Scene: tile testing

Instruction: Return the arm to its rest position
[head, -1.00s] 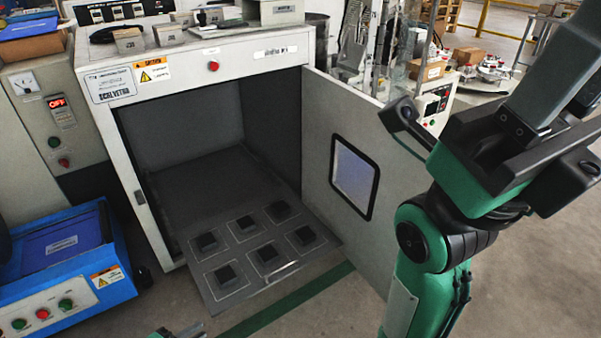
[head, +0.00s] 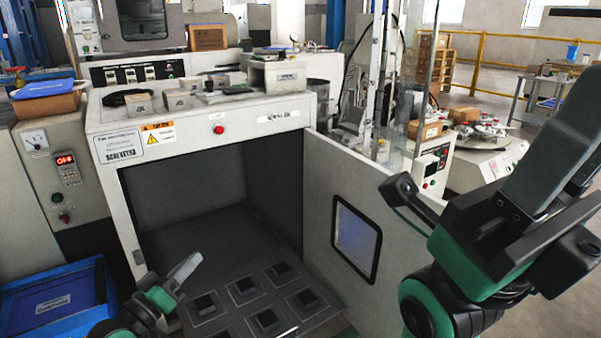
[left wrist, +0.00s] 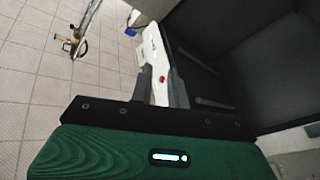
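My left gripper (head: 180,272) is low in the head view, in front of the oven's opening and over the left edge of the tray. Its arm comes in from the bottom left. In the left wrist view its two grey fingers (left wrist: 160,82) stand apart with nothing held, and the oven front shows between them. My right gripper (head: 565,150) is raised at the right of the head view, in front of the oven door and clear of it. Its fingers point up and overlap, so their gap cannot be judged.
The white oven (head: 190,138) stands open, its windowed door (head: 320,190) swung to the right. A dark tray (head: 235,318) with several square dark tiles juts out of it. A blue bin (head: 20,305) is at the lower left.

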